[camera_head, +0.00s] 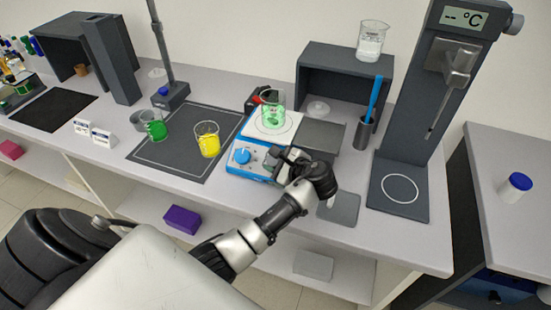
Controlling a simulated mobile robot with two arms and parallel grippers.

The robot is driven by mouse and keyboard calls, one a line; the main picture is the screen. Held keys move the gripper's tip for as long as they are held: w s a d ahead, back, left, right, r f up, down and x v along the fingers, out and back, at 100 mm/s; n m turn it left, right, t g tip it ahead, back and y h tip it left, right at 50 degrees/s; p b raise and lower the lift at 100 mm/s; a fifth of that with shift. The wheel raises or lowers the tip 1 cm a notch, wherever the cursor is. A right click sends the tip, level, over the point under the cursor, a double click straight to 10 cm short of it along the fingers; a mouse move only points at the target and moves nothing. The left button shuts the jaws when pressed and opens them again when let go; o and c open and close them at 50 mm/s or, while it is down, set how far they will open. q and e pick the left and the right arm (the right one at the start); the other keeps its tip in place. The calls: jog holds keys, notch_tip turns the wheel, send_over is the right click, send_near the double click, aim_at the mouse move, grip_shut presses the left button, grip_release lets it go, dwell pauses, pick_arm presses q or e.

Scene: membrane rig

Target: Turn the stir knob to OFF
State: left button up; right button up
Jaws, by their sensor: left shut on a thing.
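A blue and white hot plate stirrer (268,128) stands on the bench in the middle of the view. A beaker of pale green liquid (272,112) is on its white top. One blue knob (242,156) shows at the left of its front panel. My left gripper (276,161) is at the right part of that panel, shut on the knob there, which I take as the stir knob. The gripper hides this knob, so its pointer and setting cannot be read. My right gripper is not in view.
Beakers of yellow (207,140) and green liquid (156,128) stand on a dark mat (180,160) to the left. A grey shelf box (342,72) holds a beaker of clear liquid (371,42). A dark stand with a °C display (464,17) is at right. A grey pad (343,209) lies near the front edge.

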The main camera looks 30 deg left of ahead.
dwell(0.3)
pick_arm(q)
jog(key=o, duration=0.9)
jog(key=shift+d, duration=0.1)
jog(key=b+v, duration=0.1)
jog(key=v, duration=0.9)
jog(key=shift+d+r+b, duration=0.2)
jog(key=shift+b, duration=0.2)
jog(key=shift+s, duration=0.1)
